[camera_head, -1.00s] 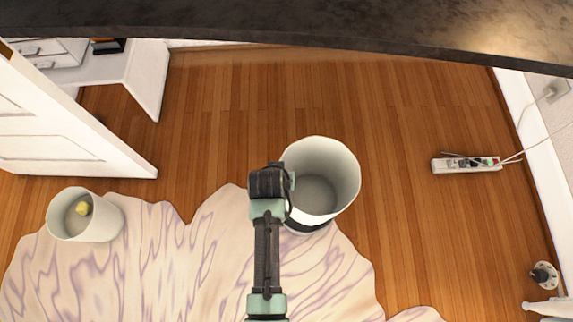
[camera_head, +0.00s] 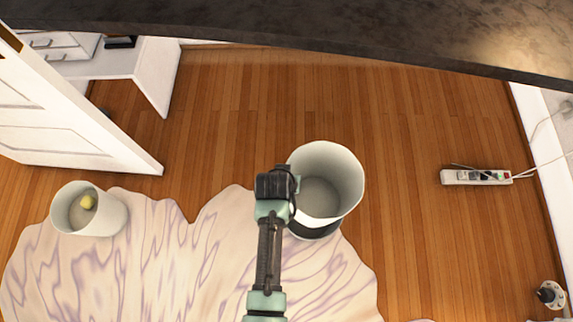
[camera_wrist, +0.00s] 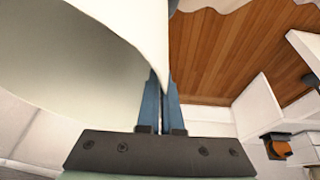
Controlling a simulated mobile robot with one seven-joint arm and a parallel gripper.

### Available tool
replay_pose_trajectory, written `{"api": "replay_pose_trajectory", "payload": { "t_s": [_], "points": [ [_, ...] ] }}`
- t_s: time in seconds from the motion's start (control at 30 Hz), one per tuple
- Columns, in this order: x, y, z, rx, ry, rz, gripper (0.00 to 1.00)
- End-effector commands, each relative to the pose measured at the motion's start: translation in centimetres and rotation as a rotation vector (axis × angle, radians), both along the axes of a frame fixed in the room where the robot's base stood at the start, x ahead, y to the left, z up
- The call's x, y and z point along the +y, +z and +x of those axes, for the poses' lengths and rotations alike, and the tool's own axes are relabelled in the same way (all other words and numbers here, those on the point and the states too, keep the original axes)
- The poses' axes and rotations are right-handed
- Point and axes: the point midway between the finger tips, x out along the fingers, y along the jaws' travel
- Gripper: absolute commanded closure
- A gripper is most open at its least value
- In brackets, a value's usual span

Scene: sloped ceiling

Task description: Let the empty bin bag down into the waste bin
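An empty, pale, open-topped round thing (camera_head: 341,205), which I take for the bin bag, is at the centre of the head view with its mouth facing up. My gripper (camera_head: 290,183) is at its left rim. In the wrist view the two blue fingers of my gripper (camera_wrist: 161,105) are closed together on its pale wall (camera_wrist: 75,75). A dark band shows below its near rim; I cannot tell whether it is a shaded side or something beneath. A white waste bin (camera_head: 107,215) stands at the left with a small yellow object (camera_head: 87,202) inside, apart from my gripper.
A pale, purple-veined rug (camera_head: 190,265) lies under the white bin. A white door (camera_head: 60,120) and desk (camera_head: 155,75) are at the left. A power strip (camera_head: 470,177) with cables lies at the right. A dark counter edge (camera_head: 300,30) crosses the top. Wood floor between is clear.

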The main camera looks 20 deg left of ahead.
Motion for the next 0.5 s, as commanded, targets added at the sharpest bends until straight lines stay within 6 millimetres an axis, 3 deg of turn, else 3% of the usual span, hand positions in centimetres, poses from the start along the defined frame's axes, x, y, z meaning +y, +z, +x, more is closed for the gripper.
{"api": "replay_pose_trajectory", "payload": {
  "t_s": [0.5],
  "points": [
    [0.0,-4.5,0.0,0.0,-0.001,0.0,1.0]
  ]
}}
